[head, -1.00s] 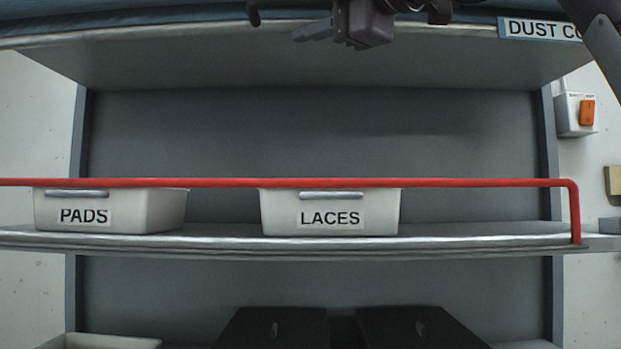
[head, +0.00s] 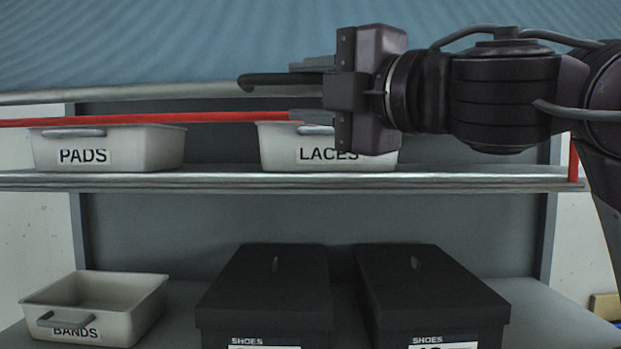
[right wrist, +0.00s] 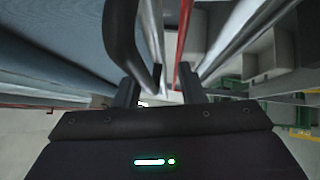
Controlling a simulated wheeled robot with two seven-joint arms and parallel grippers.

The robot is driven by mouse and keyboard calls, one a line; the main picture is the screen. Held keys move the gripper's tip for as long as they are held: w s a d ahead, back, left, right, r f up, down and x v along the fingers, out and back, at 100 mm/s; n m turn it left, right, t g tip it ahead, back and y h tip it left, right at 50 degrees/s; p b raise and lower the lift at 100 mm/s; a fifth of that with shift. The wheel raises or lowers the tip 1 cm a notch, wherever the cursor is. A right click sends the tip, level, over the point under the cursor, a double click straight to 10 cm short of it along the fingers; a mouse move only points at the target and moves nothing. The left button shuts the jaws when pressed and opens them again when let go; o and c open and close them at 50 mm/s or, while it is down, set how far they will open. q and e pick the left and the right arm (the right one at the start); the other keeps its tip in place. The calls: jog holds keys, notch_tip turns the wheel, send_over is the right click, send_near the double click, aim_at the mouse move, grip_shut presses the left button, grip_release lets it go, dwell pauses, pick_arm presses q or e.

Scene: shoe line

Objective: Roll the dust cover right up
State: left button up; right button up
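The blue dust cover (head: 180,40) hangs across the top of the head view, with a pale bottom bar (head: 130,96) just above the red rail. It also fills the upper left of the right wrist view (right wrist: 55,35). My right gripper (head: 312,92) comes in from the right in front of the cover's lower edge. Its fingers are apart, one above the other. A black curved bar (head: 280,81) reaches left past the fingertips; I cannot tell what it is fixed to. In the right wrist view it ends near the gap between the fingers (right wrist: 158,92). My left gripper is out of view.
A red rail (head: 150,119) runs along the middle shelf (head: 230,181), in front of the PADS bin (head: 150,150) and LACES bin (head: 280,150), the latter partly behind my gripper. Below stand a BANDS bin (head: 130,310) and two black shoe boxes (head: 265,290) (head: 430,290).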

notch_tip(320, 180, down, 10)
jog(key=b, duration=0.2)
jog(key=shift+f, duration=0.2)
jog(key=b+v, duration=0.2)
jog(key=v, duration=0.7)
dwell(0.8)
jog(key=shift+w, duration=0.15)
jog(key=r+p+x, duration=0.1)
jog(key=p+x, duration=0.3)
jog(key=x, duration=0.4)
jog(key=shift+w, duration=0.35)
jog(key=shift+r, duration=0.1)
